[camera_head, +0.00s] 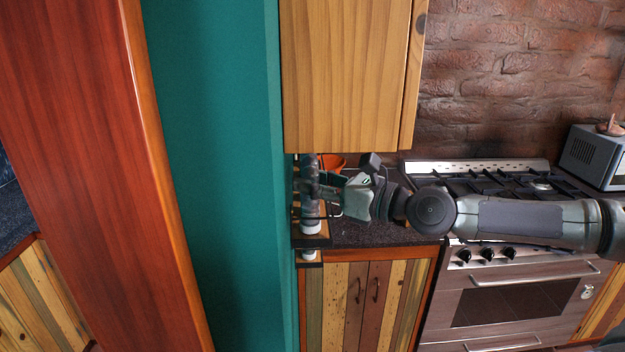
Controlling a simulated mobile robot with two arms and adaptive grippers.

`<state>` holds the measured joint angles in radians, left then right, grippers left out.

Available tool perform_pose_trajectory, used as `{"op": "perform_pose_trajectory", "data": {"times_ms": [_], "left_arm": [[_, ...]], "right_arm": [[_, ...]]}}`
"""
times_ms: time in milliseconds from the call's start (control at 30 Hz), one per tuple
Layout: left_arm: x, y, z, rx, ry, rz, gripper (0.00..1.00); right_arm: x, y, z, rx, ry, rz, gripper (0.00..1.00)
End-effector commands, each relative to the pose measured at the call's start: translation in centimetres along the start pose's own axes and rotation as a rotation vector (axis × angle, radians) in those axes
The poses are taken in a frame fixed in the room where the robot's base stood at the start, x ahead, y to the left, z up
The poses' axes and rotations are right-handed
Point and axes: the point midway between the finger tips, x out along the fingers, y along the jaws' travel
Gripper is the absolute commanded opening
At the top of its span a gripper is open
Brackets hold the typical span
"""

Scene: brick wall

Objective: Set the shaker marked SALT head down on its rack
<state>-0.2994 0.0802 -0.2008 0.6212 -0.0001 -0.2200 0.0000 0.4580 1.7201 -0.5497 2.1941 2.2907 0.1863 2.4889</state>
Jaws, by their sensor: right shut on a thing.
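My right gripper (314,187) reaches in from the right and is shut on a grey shaker (310,209). The shaker is roughly upright, with a white end (311,227) pointing down. No SALT marking can be read at this size. A small wooden rack (312,242) stands at the left end of the counter against the teal wall. The white end is just above or at the rack's board; I cannot tell whether they touch. A second white end (309,255) shows below the board. My fingers hide the middle of the held shaker. My left gripper is not in view.
A wooden wall cabinet (345,75) hangs close above the gripper. The teal wall (215,150) is tight on the left. An orange bowl (332,162) sits behind the gripper. A gas stove (500,185) and a grey toaster-like box (592,155) are to the right.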

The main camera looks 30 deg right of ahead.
Motion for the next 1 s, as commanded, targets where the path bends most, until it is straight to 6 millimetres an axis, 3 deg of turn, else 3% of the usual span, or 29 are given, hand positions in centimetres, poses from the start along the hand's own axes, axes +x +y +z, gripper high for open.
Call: {"op": "perform_pose_trajectory", "data": {"times_ms": [533, 567, 600, 1000], "left_arm": [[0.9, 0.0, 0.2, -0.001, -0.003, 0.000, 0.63], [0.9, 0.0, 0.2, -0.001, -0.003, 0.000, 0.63], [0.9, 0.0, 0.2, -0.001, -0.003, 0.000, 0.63], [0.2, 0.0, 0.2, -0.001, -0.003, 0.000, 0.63]], "right_arm": [[0.0, 0.0, -1.4, 0.003, 0.005, 0.001, 0.00], [0.0, 0.1, -1.5, 0.004, 0.007, 0.002, 0.37], [0.0, 0.1, -1.6, 0.004, 0.008, 0.003, 0.44], [0.0, 0.0, -0.4, 0.000, 0.001, 0.000, 0.44]]}}
